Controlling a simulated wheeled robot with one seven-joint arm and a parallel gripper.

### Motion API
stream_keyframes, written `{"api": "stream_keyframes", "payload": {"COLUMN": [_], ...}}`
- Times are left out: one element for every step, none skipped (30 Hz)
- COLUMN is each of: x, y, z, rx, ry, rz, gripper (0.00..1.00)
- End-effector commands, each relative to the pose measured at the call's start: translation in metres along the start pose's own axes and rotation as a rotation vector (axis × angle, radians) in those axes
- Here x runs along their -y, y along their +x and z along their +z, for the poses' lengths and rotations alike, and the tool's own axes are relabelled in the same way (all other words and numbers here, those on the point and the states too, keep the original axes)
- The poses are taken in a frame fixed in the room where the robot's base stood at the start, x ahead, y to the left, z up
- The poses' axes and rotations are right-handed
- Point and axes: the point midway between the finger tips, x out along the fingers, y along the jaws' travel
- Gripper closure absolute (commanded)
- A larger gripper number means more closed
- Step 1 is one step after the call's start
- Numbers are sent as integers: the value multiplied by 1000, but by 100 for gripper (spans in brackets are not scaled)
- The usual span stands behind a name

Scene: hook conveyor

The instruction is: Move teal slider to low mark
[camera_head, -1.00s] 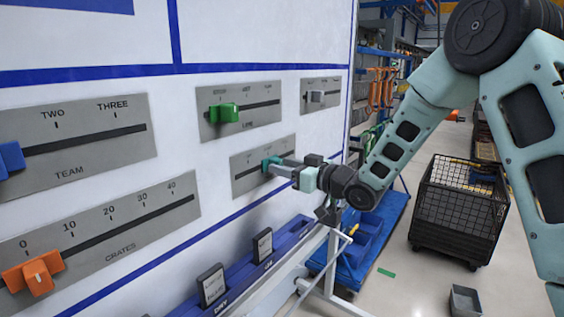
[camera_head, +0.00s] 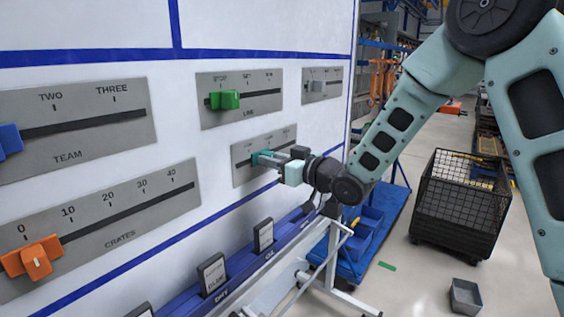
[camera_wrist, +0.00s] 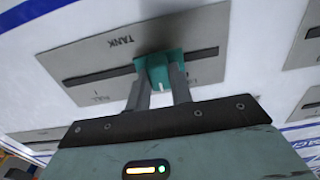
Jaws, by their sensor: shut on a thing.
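The teal slider (camera_head: 262,158) sits in the slot of a small grey plate (camera_head: 240,178) on the white board, left of the slot's middle in the head view. In the wrist view the teal slider (camera_wrist: 157,68) is right of the slot's middle. The plate there (camera_wrist: 88,62) reads TANK upside down, with a FULL label towards the left end. Another label at the right is partly hidden by a finger, and only its first letter shows. My gripper (camera_wrist: 160,82) is shut on the slider, one finger on each side. It also shows in the head view (camera_head: 272,160).
A green slider (camera_head: 228,99) and a grey slider (camera_head: 319,87) are on plates above. A blue slider (camera_head: 8,141) and an orange slider (camera_head: 35,261) are at the left. A blue ledge (camera_head: 240,273) with dark cards runs below the plates.

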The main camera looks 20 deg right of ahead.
Motion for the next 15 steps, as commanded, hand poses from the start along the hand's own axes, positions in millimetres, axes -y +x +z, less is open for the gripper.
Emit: {"api": "stream_keyframes", "payload": {"x": [14,20,27,31,34,38,39,40,41,41,42,42,42,42,42], "y": [0,0,1,0,0,0,0,0,0,0,0,0,0,0,0], "z": [4,4,3,2,2,2,1,1,0,0,0,0,0,0,0], "rx": [-4,-4,-4,-5,-5,-4,-3,-3,-2,-2,-2,-2,-1,-1,-1], "ry": [-3,-3,-2,-2,-2,-2,-2,-2,-2,-2,-1,-1,-1,-1,-1], "rz": [-7,-6,-6,-5,-5,-4,-4,-3,-4,-4,-4,-5,-5,-6,-7], "gripper": [100,100,100,100,100,100,100,100,100,100,100,100,100,100,100]}}
